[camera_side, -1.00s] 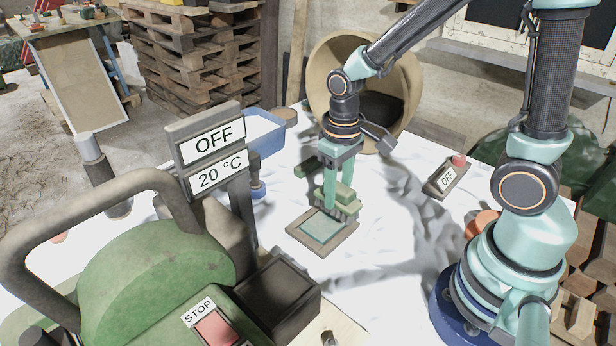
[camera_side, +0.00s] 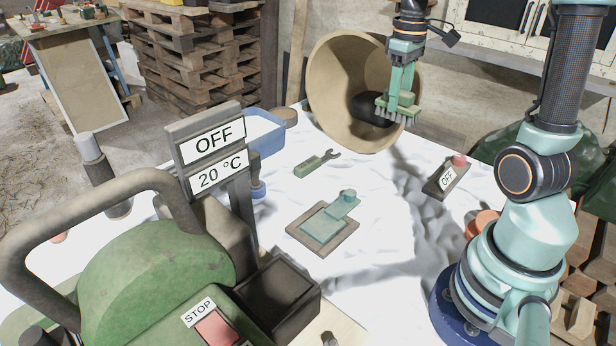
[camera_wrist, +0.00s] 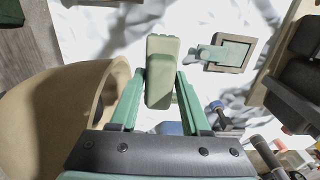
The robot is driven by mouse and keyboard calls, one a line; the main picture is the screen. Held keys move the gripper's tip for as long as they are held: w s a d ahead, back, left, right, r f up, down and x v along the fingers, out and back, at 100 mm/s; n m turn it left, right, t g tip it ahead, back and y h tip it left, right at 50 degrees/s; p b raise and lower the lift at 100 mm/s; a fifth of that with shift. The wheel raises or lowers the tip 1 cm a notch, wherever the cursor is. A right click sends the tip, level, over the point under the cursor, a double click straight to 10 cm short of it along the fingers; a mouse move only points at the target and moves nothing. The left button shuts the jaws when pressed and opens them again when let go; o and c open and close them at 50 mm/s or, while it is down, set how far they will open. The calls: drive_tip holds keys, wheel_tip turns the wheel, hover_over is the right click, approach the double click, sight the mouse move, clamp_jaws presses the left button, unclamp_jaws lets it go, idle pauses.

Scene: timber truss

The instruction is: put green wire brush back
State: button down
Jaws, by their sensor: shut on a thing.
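The green wire brush (camera_side: 399,107) is held high in front of the mouth of the tan tub (camera_side: 338,85), with its grey bristles pointing down. My gripper (camera_side: 402,85) is shut on its green block. In the wrist view the brush (camera_wrist: 161,70) shows between my two green fingers as a pale green block, its bristles hidden. The tub (camera_wrist: 55,115) is on the left there. The brush is clear of the white surface. In the side view I cannot tell whether it is inside the tub or just in front of it.
A wooden frame (camera_side: 318,249) holding a teal trowel (camera_side: 325,222) lies on the white surface. A green-handled wrench (camera_side: 312,166) lies behind it.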

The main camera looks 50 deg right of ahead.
drive_tip(key=shift+s+d+f, duration=0.1)
drive_tip(key=shift+d+f, duration=0.15)
drive_tip(key=shift+f, duration=0.05)
wheel_tip(320, 180, down, 19)
drive_tip(key=shift+f, duration=0.1)
idle(0.4)
drive_tip(key=shift+c, duration=1.8)
unclamp_jaws()
drive_tip(key=shift+f, duration=0.1)
wheel_tip(320, 180, up, 12)
drive_tip(key=s+a+r+t, duration=0.1)
drive_tip(key=a+r+t, duration=0.1)
drive_tip(key=a+r, duration=0.3)
drive_tip(key=s+a+r+t, duration=0.2)
drive_tip(key=a+r, duration=0.3)
drive_tip(key=a, duration=0.9)
drive_tip(key=shift+s+r+t, duration=0.25)
drive_tip(key=shift+r+t, duration=0.05)
drive_tip(key=shift+t, duration=0.5)
